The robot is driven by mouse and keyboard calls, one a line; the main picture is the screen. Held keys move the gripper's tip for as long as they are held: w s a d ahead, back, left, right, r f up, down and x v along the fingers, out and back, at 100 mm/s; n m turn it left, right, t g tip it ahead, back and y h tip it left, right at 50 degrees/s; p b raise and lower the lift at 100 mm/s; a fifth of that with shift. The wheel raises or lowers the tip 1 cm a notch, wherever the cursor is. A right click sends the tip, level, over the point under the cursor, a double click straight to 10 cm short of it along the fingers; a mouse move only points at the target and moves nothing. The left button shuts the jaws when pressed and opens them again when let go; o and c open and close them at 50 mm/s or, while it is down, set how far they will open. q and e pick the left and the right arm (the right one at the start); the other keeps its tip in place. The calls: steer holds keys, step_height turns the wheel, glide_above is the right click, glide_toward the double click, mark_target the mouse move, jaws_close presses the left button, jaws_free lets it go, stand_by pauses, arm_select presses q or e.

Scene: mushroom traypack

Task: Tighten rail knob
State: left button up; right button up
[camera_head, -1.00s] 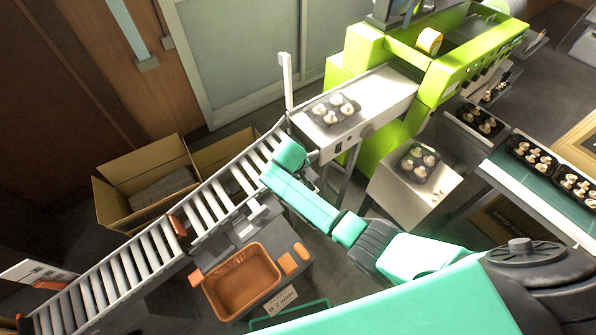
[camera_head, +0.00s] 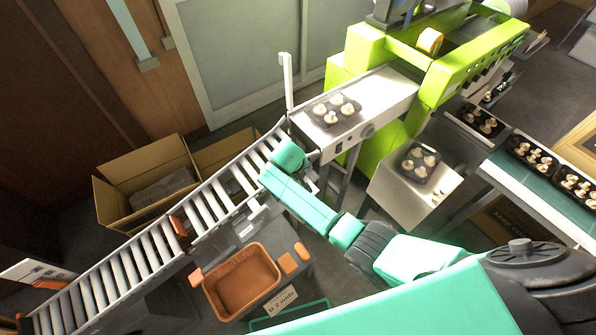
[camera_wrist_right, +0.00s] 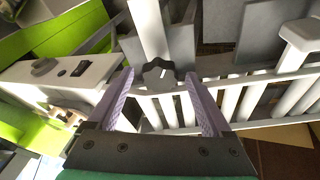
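In the right wrist view, the rail knob (camera_wrist_right: 158,73) is a small black lobed knob with a pale mark on its face. It sits at the lower end of a light upright post, beside the roller conveyor. My right gripper (camera_wrist_right: 158,78) is open, its two lilac fingers spread with the knob showing in the gap between their tips. I cannot tell whether either finger touches it. In the head view my teal right arm reaches the upper end of the roller conveyor (camera_head: 158,247); its fingers and the knob cannot be made out there. My left gripper is not in view.
A white infeed table (camera_head: 385,92) with a mushroom tray (camera_head: 319,116) adjoins the green machine (camera_head: 345,62). An orange bin (camera_head: 210,294) stands below the conveyor. Open cardboard boxes (camera_head: 112,206) lie behind it. A white stand (camera_head: 393,197) holds another mushroom tray.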

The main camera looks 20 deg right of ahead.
steer(key=b+v, duration=0.2)
steer(key=v, duration=1.2)
steer(key=shift+s+r, duration=0.2)
steer(key=shift+r, duration=0.05)
steer(key=s+d+f+n+g+y+b, duration=0.1)
steer(key=s+d+f+b, duration=0.15)
steer(key=f, duration=0.85)
steer(key=s+d+f+b, duration=0.1)
steer(key=s+f, duration=0.2)
steer(key=f, duration=0.8)
steer(key=s+d+f+n+g+y+b, duration=0.1)
steer(key=s+f+b, duration=0.15)
steer(key=f, duration=0.85)
steer(key=s+d+f+b, duration=0.1)
steer(key=s+d+f, duration=0.2)
steer(key=s+f, duration=0.3)
steer(key=s+d+f+b, duration=0.1)
steer(key=s+d+f, duration=0.3)
steer(key=s, duration=0.9)
steer(key=s+d+f+g+b, duration=0.1)
steer(key=s+d+f, duration=0.3)
steer(key=s+f, duration=0.6)
steer(key=shift+m+y, duration=0.3)
